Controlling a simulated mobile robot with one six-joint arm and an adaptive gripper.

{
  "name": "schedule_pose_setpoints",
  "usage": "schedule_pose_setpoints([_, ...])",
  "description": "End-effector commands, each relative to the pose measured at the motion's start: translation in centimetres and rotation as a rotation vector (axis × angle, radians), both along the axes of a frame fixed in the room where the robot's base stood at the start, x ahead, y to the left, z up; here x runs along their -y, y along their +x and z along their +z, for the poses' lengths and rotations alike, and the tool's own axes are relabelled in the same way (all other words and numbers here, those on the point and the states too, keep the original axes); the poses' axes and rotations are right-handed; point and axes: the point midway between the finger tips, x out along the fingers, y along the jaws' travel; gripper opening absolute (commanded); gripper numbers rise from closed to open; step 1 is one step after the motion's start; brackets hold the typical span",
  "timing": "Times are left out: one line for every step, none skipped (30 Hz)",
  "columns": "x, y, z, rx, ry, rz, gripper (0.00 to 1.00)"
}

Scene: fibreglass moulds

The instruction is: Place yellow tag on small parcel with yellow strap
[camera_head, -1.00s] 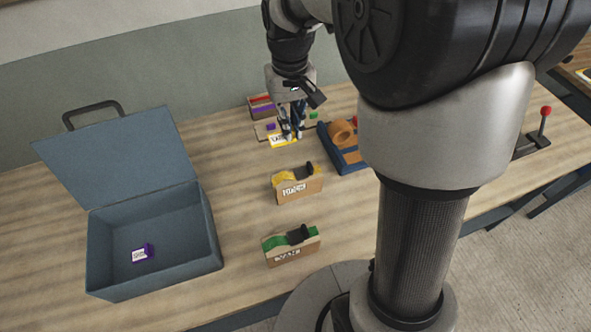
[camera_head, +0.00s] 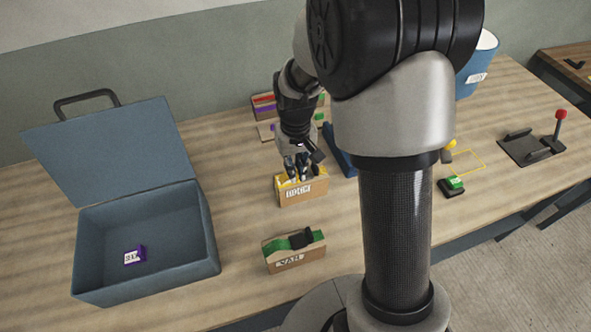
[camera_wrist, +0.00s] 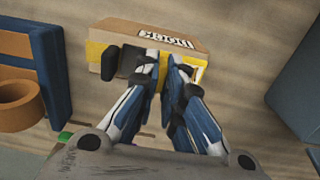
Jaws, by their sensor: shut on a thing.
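The small parcel with the yellow strap (camera_head: 304,196) stands on the bench, a tan box with a white label on its front. It shows in the wrist view (camera_wrist: 120,35), with a black block on its strap. My gripper (camera_head: 298,177) is directly over the parcel's top, fingers pointing down. In the wrist view my gripper (camera_wrist: 170,62) is shut on the yellow tag (camera_wrist: 198,74), which is mostly hidden by the fingers; a yellow and white edge shows. I cannot tell whether the tag touches the strap.
A similar parcel with a green strap (camera_head: 293,255) stands nearer. An open blue box (camera_head: 205,255) holding a purple tag (camera_head: 135,256) is at left. A blue holder with an orange roll (camera_wrist: 20,95) is close beside my gripper. A lever stand (camera_head: 530,147) is far right.

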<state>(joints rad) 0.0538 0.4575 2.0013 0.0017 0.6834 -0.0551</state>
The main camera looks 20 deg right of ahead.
Motion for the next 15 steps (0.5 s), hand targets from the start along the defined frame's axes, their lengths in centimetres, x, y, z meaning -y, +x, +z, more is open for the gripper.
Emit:
schedule_pose_setpoints([0.0,0.04,-0.03,0.001,0.0,0.0,0.0])
schedule_pose_setpoints([0.0,0.05,0.03,0.002,0.0,0.0,0.0])
schedule_pose_setpoints([0.0,0.05,0.08,0.002,0.0,0.0,0.0])
schedule_pose_setpoints([0.0,0.05,0.09,0.002,0.0,0.0,0.0])
schedule_pose_setpoints([0.0,0.05,0.1,0.002,0.0,0.0,0.0])
schedule_pose_setpoints([0.0,0.05,0.09,0.002,0.0,0.0,0.0])
schedule_pose_setpoints([0.0,0.04,0.04,0.001,0.0,0.0,0.0])
schedule_pose_setpoints([0.0,0.04,-0.05,0.001,0.0,0.0,0.0])
schedule_pose_setpoints([0.0,0.03,-0.2,0.001,0.0,0.0,0.0])
schedule_pose_setpoints([0.0,0.03,-0.32,0.001,0.0,0.0,0.0])
schedule_pose_setpoints([0.0,0.03,-0.28,0.001,0.0,0.0,0.1])
schedule_pose_setpoints([0.0,0.03,-0.23,0.001,0.0,0.0,0.13])
schedule_pose_setpoints([0.0,0.03,-0.22,0.001,0.0,0.0,0.15])
schedule_pose_setpoints([0.0,0.03,-0.21,0.001,0.0,0.0,0.17])
schedule_pose_setpoints([0.0,0.03,-0.21,0.001,0.0,0.0,0.19])
